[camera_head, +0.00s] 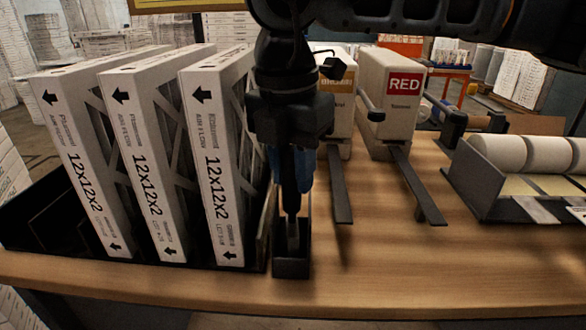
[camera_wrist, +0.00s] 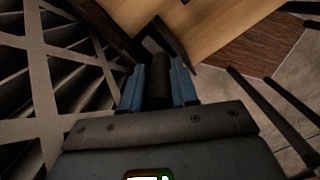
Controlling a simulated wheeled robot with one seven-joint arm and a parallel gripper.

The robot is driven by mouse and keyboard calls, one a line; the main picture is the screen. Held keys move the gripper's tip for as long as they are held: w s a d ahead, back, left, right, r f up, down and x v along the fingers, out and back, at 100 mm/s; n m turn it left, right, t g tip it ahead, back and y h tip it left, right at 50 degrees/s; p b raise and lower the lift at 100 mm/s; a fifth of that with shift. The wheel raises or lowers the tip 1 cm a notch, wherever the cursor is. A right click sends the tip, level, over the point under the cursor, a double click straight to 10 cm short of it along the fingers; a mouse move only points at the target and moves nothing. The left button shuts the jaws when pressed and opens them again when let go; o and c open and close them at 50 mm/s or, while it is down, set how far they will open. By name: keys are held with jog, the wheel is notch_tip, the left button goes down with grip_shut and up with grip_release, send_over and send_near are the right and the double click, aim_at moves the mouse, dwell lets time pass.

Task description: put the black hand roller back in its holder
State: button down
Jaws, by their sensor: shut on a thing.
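My gripper (camera_head: 290,180) points down beside the rightmost filter box, and its blue fingers are shut on the black hand roller (camera_head: 291,203). In the wrist view the roller (camera_wrist: 158,82) lies between the two blue fingers (camera_wrist: 159,88). The holder (camera_head: 291,268) is a narrow dark upright box at the table's front edge. The roller hangs about upright, and its lower end appears to be within the holder's walls. I cannot tell whether it touches the bottom. Dark walls of the holder (camera_wrist: 180,50) show beyond the roller in the wrist view.
White filter boxes (camera_head: 220,170) marked 12x12x2 stand in a dark rack close to the left of my gripper. Two label dispensers, one marked RED (camera_head: 390,95), stand behind to the right. A tray of white rolls (camera_head: 480,195) is at the far right. The front right tabletop (camera_head: 400,270) is clear.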

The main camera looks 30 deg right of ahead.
jog(key=shift+f, duration=0.3)
jog(key=c, duration=0.8)
grip_release()
jog(key=shift+s+a+r+b, duration=0.1)
jog(key=shift+a+r+b, duration=0.1)
jog(key=shift+r, duration=1.75)
jog(key=shift+s+a+r+b, duration=0.1)
jog(key=shift+a+r, duration=0.05)
jog(key=shift+r, duration=1.8)
